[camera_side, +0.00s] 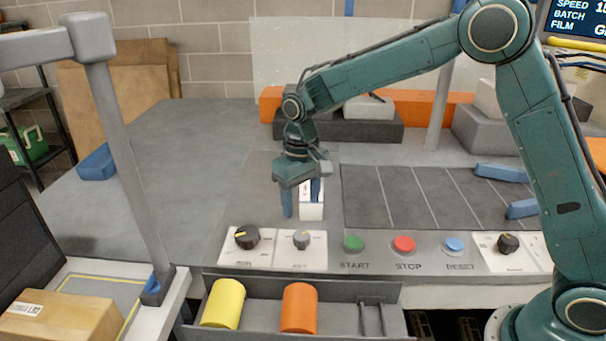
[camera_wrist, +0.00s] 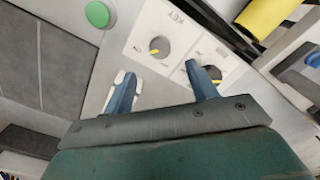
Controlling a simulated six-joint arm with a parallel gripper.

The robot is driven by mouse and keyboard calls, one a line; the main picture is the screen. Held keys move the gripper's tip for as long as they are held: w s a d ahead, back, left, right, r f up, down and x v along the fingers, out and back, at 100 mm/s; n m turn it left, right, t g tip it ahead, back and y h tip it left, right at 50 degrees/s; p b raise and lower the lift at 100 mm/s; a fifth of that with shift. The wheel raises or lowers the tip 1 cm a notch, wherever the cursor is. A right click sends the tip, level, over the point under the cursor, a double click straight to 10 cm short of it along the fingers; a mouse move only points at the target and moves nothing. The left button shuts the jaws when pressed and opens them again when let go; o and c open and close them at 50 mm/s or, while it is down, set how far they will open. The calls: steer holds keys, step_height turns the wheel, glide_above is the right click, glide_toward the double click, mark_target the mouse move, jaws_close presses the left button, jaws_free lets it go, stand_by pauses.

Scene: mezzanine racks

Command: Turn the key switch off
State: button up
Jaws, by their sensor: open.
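The key switch (camera_side: 302,239) is a small grey round knob on a white plate on the sloped panel, left of the green button. In the wrist view the key switch (camera_wrist: 159,45) has a yellow pointer mark and faint lettering beside it. My gripper (camera_side: 301,203) hangs above and behind the switch, fingers pointing down, open. In the wrist view my gripper (camera_wrist: 160,72) shows two blue fingers apart, with the switch ahead of the gap and touched by neither. Which position the pointer marks is unclear.
A black dial (camera_side: 247,237) sits just left of the switch. Green (camera_side: 354,243), red (camera_side: 404,244) and blue (camera_side: 454,244) buttons and another dial (camera_side: 508,243) are to the right. A white block (camera_side: 311,208) stands by my fingers. Yellow and orange rolls lie in the front tray.

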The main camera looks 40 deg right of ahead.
mark_target(301, 235)
step_height(301, 235, down, 9)
stand_by(0.5)
steer(key=c, duration=1)
